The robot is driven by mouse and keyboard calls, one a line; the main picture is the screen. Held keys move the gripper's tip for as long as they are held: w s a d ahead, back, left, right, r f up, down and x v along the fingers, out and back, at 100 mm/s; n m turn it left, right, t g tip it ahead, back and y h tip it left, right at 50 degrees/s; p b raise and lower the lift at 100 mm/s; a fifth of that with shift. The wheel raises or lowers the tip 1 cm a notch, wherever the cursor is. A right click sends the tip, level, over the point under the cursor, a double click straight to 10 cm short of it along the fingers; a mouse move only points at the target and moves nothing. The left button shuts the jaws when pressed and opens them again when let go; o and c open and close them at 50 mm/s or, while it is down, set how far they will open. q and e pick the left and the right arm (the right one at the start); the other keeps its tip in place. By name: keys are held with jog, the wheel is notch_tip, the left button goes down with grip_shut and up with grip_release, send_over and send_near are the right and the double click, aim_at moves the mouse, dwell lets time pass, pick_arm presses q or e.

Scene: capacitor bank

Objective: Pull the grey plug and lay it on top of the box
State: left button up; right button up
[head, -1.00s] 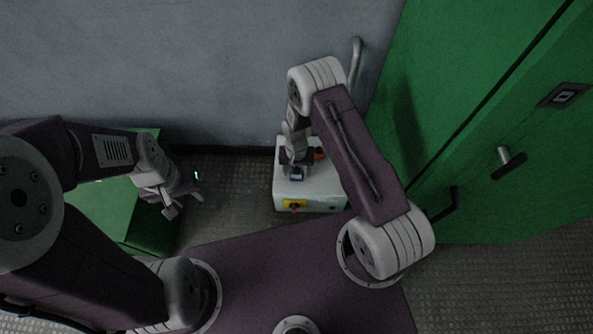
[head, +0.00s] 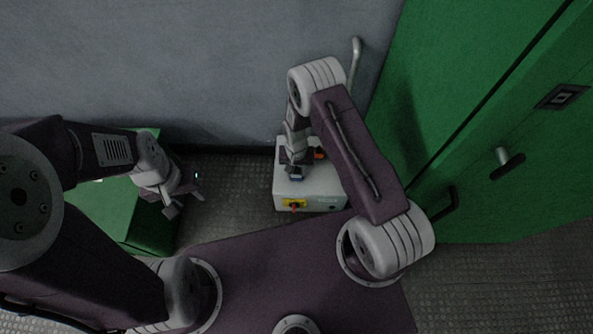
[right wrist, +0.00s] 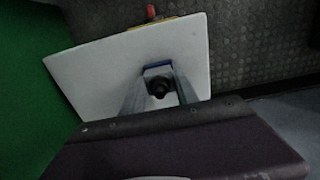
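The box (head: 310,190) is a white case on the floor by the wall. In the right wrist view its pale top (right wrist: 90,75) lies beneath my fingers. My right gripper (right wrist: 159,80) points down over the box top, one finger on each side of a dark round piece (right wrist: 160,88). This may be the grey plug, but the dim light hides its colour. A blue part (right wrist: 158,66) lies at the fingertips; it also shows in the head view (head: 296,174). Whether the fingers press on anything is unclear. My left gripper (head: 184,203) is open and empty, away left of the box.
A red knob on a yellow plate (head: 294,204) is on the box's front. An orange-red part (head: 320,153) sits on its top, right of my gripper. A green cabinet (head: 480,130) stands to the right, a green block (head: 150,225) to the left. Bare floor lies between block and box.

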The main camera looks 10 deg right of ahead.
grip_shut()
jog(key=shift+r, duration=0.1)
jog(key=shift+r+p, duration=2.75)
jog(key=shift+r, duration=0.2)
